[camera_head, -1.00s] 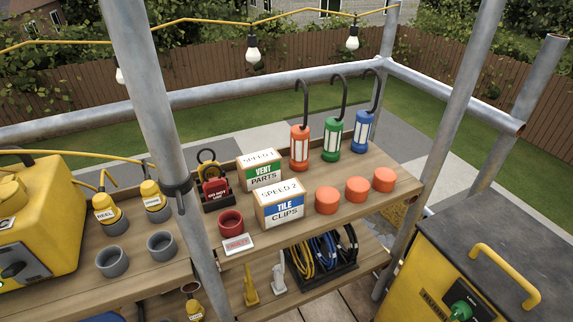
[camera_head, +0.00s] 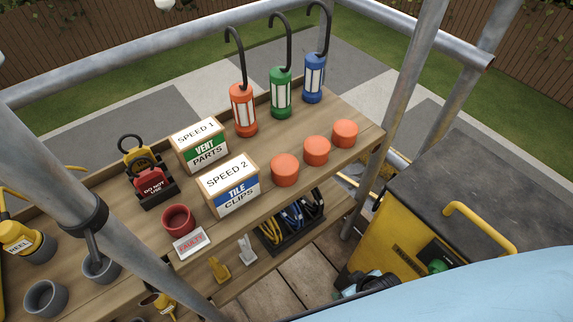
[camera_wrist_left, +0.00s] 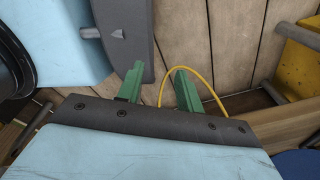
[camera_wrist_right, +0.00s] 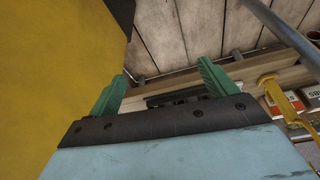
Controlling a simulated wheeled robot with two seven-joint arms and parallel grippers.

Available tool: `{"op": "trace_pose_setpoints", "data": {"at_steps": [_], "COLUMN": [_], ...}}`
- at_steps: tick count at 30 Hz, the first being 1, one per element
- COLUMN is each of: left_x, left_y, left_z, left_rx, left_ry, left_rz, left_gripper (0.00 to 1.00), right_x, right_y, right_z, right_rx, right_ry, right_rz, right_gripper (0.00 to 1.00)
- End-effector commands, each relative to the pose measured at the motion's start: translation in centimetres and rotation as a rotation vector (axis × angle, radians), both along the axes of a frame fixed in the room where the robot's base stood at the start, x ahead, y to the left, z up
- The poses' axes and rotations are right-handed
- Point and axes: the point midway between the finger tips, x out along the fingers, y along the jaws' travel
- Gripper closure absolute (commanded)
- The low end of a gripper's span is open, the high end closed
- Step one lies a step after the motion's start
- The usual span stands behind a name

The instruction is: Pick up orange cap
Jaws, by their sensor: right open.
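Three orange caps stand in a row on the right part of the wooden shelf in the head view: a left one (camera_head: 285,170), a middle one (camera_head: 316,151) and a right one (camera_head: 345,133). They are upright and apart. My right gripper (camera_wrist_right: 162,72) shows in its wrist view with its green fingers spread and nothing between them. My left gripper (camera_wrist_left: 159,70) has its fingers apart and empty, with a yellow cable behind them. Neither wrist view shows an orange cap. Neither gripper's fingers can be made out in the head view.
Left of the caps stand a tile clips box (camera_head: 229,186), a vent parts box (camera_head: 200,146) and a red cup (camera_head: 178,219). Orange, green and blue lamps (camera_head: 281,93) stand behind. Scaffold poles (camera_head: 400,110) and a yellow cabinet (camera_head: 396,243) flank the shelf's right end.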

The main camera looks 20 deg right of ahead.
Motion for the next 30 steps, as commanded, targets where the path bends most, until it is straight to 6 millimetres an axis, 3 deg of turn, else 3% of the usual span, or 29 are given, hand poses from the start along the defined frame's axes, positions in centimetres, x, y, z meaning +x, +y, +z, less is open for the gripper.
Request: {"op": "trace_pose_setpoints", "data": {"at_steps": [1,5,9,12,15,20,30], "left_x": [0.1,0.2,0.2,0.2,0.2,0.2,-0.1], "left_y": [-0.2,-0.4,-0.3,-0.3,-0.3,0.0,0.9], "left_z": [0.1,0.2,0.3,0.3,0.4,0.3,-0.4], "left_rx": [-0.002,-0.005,-0.005,-0.004,-0.004,-0.001,0.011], "left_ry": [-0.001,-0.003,-0.004,-0.004,-0.003,-0.003,0.003], "left_rz": [0.000,-0.001,-0.001,0.000,0.000,-0.001,-0.004], "left_gripper": [0.64,0.64,0.64,0.64,0.64,0.64,0.64], "right_x": [2.1,7.6,12.9,14.7,15.4,16.4,21.0], "right_y": [0.5,1.5,3.2,4.4,5.3,6.4,9.5], "right_z": [2.8,10.7,21.2,27.3,31.2,33.2,30.8], "right_rx": [0.020,0.096,0.212,0.281,0.325,0.357,0.359], "right_ry": [-0.046,-0.208,-0.469,-0.621,-0.716,-0.774,-0.775], "right_rz": [0.014,0.084,0.216,0.295,0.346,0.369,0.367], "right_gripper": [0.16,0.16,0.16,0.16,0.16,0.16,0.16]}}
